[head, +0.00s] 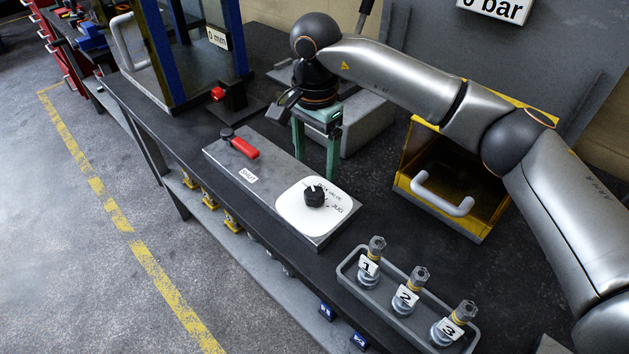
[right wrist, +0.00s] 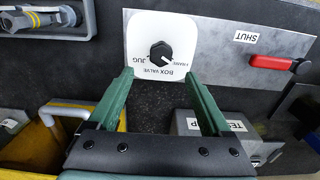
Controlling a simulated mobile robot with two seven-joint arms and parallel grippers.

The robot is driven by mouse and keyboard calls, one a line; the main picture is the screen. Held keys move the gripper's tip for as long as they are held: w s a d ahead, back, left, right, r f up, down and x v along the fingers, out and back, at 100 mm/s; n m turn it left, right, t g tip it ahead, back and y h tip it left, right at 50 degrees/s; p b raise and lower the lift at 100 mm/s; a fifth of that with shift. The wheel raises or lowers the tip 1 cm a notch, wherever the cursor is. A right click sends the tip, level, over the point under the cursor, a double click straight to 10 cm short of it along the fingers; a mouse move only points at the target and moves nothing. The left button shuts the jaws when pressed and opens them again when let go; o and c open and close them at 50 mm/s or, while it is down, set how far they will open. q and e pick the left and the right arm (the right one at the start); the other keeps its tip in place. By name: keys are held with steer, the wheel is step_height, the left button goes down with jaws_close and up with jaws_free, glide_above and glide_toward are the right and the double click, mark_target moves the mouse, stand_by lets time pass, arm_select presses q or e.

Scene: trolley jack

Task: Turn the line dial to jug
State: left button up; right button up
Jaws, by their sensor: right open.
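The line dial is a black round knob (head: 314,195) on a white rounded plate (head: 295,218), set at the near right end of a grey panel on the bench. JUG is printed on the plate's right side in the head view. I cannot tell surely which label the knob points at. In the right wrist view the knob (right wrist: 161,54) shows ahead between the fingers. My right gripper (head: 316,160) has green fingers, open and empty, pointing down behind the dial and apart from it. It also shows in the right wrist view (right wrist: 158,78). My left gripper is not in view.
A red lever (head: 243,148) marked SHUT sits on the same panel, left of the dial. A grey tray (head: 388,309) with three numbered fittings stands front right. A yellow box (head: 407,172) with a grey handle (head: 441,196) stands right. A blue-posted press frame stands back left.

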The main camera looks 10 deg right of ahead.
mark_target(315, 191)
step_height(315, 191, down, 8)
steer(key=shift+w+f+p, duration=0.1)
steer(key=shift+f+p, duration=0.1)
steer(key=shift+p, duration=0.45)
jaws_close()
stand_by(0.3)
